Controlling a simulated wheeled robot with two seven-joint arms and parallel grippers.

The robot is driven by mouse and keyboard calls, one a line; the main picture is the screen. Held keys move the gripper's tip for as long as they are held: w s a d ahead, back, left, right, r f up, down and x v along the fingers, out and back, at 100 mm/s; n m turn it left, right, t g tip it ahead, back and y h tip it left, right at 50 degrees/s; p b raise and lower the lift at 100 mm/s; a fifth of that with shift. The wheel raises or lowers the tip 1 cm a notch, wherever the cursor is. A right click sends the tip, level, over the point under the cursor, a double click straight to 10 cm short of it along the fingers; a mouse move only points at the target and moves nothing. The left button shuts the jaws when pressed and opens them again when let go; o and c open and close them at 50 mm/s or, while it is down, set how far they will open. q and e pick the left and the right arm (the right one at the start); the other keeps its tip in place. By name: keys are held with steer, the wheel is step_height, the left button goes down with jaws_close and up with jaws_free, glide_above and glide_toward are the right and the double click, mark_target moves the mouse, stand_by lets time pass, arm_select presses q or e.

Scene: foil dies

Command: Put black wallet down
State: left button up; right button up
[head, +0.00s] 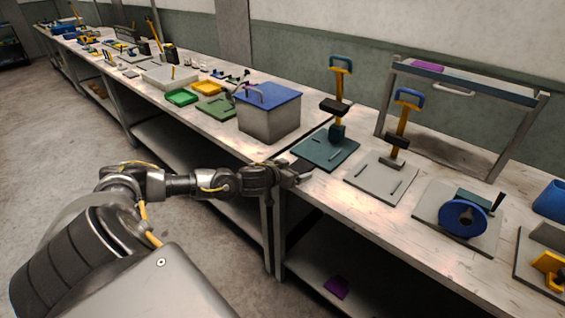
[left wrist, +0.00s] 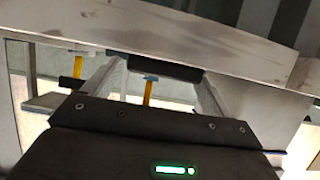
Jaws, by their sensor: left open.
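The black wallet (left wrist: 155,68) shows in the left wrist view as a dark flat strip at the worktable's edge, between the spread fingertips. In the head view a small dark shape (head: 302,165) at the fingertips looks like the same wallet, partly hidden by the gripper. My left gripper (head: 294,175) is open at the front edge of the worktable (head: 330,190); it also shows in the left wrist view (left wrist: 160,85). Whether the fingers touch the wallet I cannot tell. My right gripper is not in view.
A grey box with a blue lid (head: 268,112) stands behind my left gripper. Green-plated (head: 325,148) and grey-plated (head: 378,180) presses stand to the right, then a blue reel (head: 463,218). A purple item (head: 337,287) lies on the lower shelf.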

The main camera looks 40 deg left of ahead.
arm_select(q)
steer(key=b+v, duration=0.1)
steer(key=v, duration=0.9)
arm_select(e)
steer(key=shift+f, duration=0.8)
arm_select(q)
steer(key=shift+w+d, duration=0.1)
